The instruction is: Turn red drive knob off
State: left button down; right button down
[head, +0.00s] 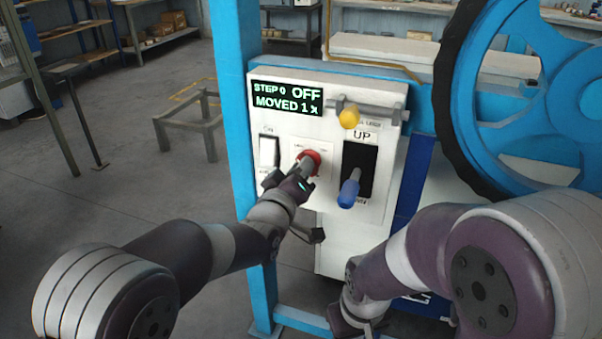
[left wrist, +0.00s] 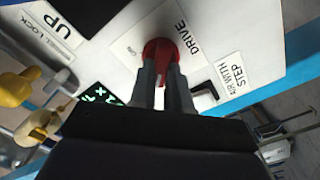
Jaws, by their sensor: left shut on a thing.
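The red drive knob (head: 314,155) sits on the white control panel (head: 290,215), with the tip of my left gripper (head: 303,169) at it. In the left wrist view the red knob (left wrist: 160,47) lies between the two fingers of my left gripper (left wrist: 161,80), which is shut on it. The knob's narrow red grip shows between the fingers; part of it is hidden. The label beside it reads DRIVE. The green-lettered display (head: 287,98) reads "STEP 0 OFF" and "MOVED 1 x".
A white rocker switch (head: 268,152) is left of the knob. Right of it is a blue-handled lever (head: 349,188) in a black slot marked UP. A yellow knob (head: 349,117) on a bolt is above the slot. A large blue wheel (head: 540,100) stands at the right.

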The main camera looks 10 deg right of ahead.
dwell(0.5)
pick_arm(q)
jog(key=c, duration=1.1)
grip_release()
jog(key=v, duration=1.2)
jog(key=shift+s+a, duration=0.2)
jog(key=shift+s, duration=0.1)
